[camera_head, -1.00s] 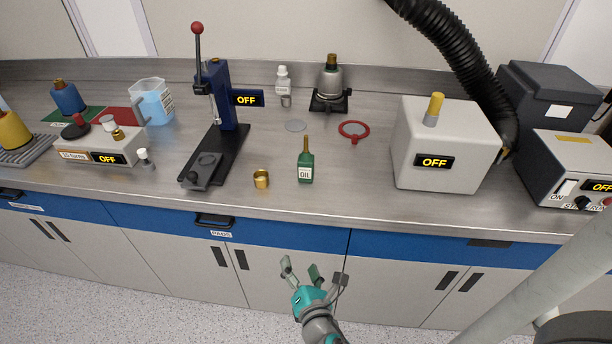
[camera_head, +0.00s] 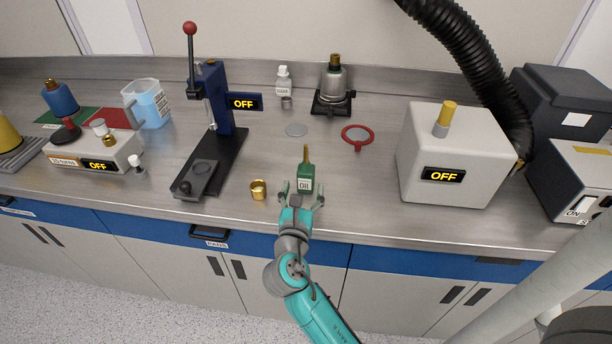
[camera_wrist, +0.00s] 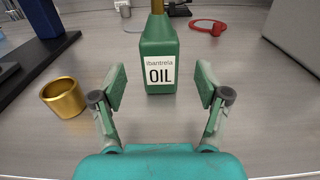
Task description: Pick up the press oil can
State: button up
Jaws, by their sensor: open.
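The press oil can is a small green bottle (camera_head: 305,172) with a thin brass spout and a white OIL label. It stands upright near the bench's front edge in the head view. In the wrist view the oil can (camera_wrist: 160,55) stands straight ahead, just beyond the fingertips, with its spout top cut off by the frame. My gripper (camera_head: 302,196) is open and low over the bench. Its two fingers (camera_wrist: 160,88) are spread to the left and right in front of the can, with nothing between them. I cannot tell whether the tips overlap the can's sides.
A brass cup (camera_head: 258,190) stands close to the left of my gripper. A blue lever press (camera_head: 215,120) stands farther left. A white box (camera_head: 450,160) marked OFF stands to the right. A red ring (camera_head: 357,134) and grey disc (camera_head: 296,129) lie behind the can.

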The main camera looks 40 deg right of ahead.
aim_at(305, 181)
jog(key=shift+x, duration=2.85)
grip_shut()
